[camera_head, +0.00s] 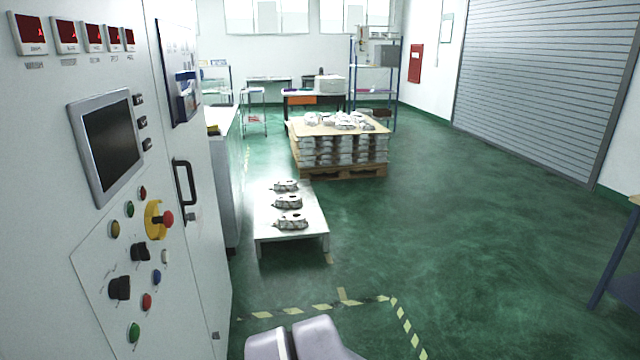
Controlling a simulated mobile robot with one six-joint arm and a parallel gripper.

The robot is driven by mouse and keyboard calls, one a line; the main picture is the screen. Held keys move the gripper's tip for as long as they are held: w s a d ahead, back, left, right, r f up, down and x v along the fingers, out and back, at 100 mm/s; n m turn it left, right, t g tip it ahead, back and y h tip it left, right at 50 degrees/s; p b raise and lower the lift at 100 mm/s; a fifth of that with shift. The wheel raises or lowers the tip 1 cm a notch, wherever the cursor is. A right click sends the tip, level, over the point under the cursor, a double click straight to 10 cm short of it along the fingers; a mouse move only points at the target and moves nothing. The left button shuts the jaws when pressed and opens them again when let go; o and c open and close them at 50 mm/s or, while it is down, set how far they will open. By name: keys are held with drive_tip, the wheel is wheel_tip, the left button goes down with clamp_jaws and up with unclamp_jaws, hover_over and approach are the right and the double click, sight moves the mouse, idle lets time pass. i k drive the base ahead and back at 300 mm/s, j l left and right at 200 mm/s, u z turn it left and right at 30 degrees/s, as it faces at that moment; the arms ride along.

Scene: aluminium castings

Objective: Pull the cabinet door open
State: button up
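A tall white cabinet (50,150) fills the left side of the head view. Its front panel carries red displays, a dark screen (111,135) and several coloured buttons and knobs. To the right of a vertical seam is a narrow white door (190,262) with a black D-shaped handle (186,189) and a small lock below it. The door looks shut, flush with the panel. Pale grey rounded parts of my own body show at the bottom edge. My gripper's fingers are not visible, and nothing is seen touching the handle.
A low white table (265,226) with several metal castings stands beyond the cabinet. A pallet (345,172) stacked with castings is farther back. A blue-legged table edge (616,255) is at the right. Yellow-black floor tape (322,307) marks the front. Green floor (470,230) is open at centre right.

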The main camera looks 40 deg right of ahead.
sight(169, 25)
drive_tip(key=z, duration=0.55)
drive_tip(key=i+l, duration=0.85)
drive_tip(key=l+u, duration=0.05)
